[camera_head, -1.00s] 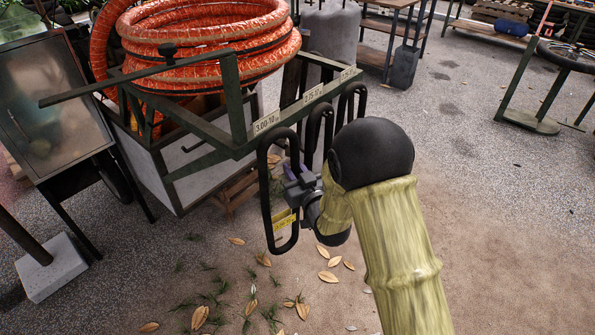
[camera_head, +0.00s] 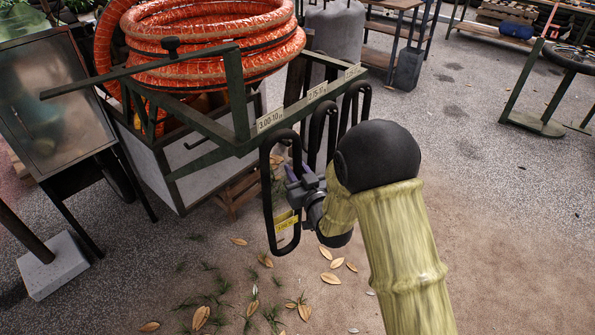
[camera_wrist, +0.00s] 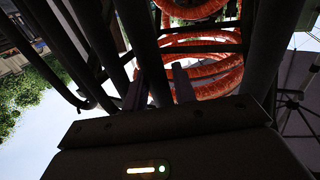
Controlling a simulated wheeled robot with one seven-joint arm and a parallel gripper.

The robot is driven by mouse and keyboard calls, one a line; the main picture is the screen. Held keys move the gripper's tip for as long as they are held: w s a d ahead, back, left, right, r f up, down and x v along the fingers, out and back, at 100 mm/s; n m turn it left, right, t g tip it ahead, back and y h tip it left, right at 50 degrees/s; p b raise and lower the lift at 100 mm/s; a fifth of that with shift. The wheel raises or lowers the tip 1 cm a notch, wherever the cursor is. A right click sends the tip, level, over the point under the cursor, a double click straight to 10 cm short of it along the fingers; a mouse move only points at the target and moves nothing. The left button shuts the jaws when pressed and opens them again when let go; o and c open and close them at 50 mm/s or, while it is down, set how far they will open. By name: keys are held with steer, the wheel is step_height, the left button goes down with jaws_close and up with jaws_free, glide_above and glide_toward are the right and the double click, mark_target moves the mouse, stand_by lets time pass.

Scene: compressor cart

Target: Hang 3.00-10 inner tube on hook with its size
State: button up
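A black looped inner tube (camera_head: 267,190) with a yellow tag (camera_head: 286,223) hangs upright at the front left end of the cart's hook rail, under the 3.00-10 label (camera_head: 270,119). Whether its top rests on a hook is hard to see. My gripper (camera_head: 295,184) is at the tube's right strand, at mid height. In the wrist view its two fingers (camera_wrist: 158,90) stand on either side of a dark strand and appear closed on it. Two more black tubes hang beside it, under the 2.75-10 label (camera_head: 317,92) and the farther label (camera_head: 352,72).
Orange coiled hose (camera_head: 210,40) lies on the green-framed cart (camera_head: 235,95). A metal panel (camera_head: 45,100) and a post in a concrete block (camera_head: 52,267) stand at left. Leaves litter the ground. Open paving lies at right, before a green stand (camera_head: 530,122).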

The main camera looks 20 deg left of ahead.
steer(key=o, duration=0.4)
steer(key=shift+c, duration=0.2)
steer(key=p+v, duration=0.2)
steer(key=v, duration=1)
steer(key=shift+r, duration=0.15)
steer(key=p, duration=0.3)
steer(key=shift+s+d, duration=0.2)
steer(key=shift+p+v, duration=2.45)
steer(key=shift+p, duration=0.65)
